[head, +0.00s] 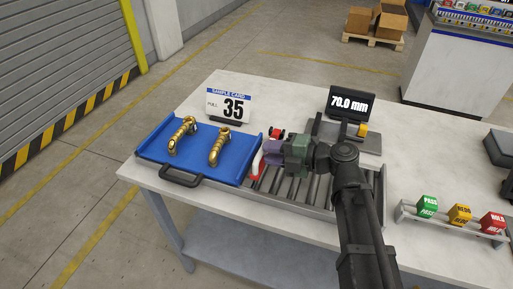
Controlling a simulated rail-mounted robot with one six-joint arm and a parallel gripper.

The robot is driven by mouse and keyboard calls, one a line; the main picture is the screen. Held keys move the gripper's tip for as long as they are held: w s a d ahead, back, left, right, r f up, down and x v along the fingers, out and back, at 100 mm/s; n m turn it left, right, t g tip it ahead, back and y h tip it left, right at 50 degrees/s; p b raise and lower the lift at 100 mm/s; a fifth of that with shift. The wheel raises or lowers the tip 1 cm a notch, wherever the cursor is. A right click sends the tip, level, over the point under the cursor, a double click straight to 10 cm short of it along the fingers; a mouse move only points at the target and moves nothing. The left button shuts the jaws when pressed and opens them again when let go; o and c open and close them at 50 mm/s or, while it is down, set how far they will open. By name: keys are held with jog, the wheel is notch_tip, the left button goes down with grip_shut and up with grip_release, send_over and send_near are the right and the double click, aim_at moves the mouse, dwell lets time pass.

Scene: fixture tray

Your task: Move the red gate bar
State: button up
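The red gate bar (256,163) shows only in part, at the left end of the roller bed (290,187), beside the blue tray (190,145). A red piece (277,133) with dark parts shows behind my gripper; I cannot tell if it is part of the same bar. My gripper (265,154) reaches in from the right and covers the middle of this area. Its fingertips are small and overlap the red part in the picture. I cannot tell whether they touch it, or whether they are open or shut.
Two brass fittings (219,147) lie in the blue tray, which has a black front handle. Behind stand a card reading 35 (229,107) and a display reading 70.0 mm (351,104). Green, yellow and red blocks (459,214) stand right. The table between is clear.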

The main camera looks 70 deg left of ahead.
jog(key=v, duration=0.5)
jog(key=shift+w+d+r+p, duration=0.15)
jog(key=shift+w+d+p, duration=0.1)
jog(key=shift+p, duration=0.1)
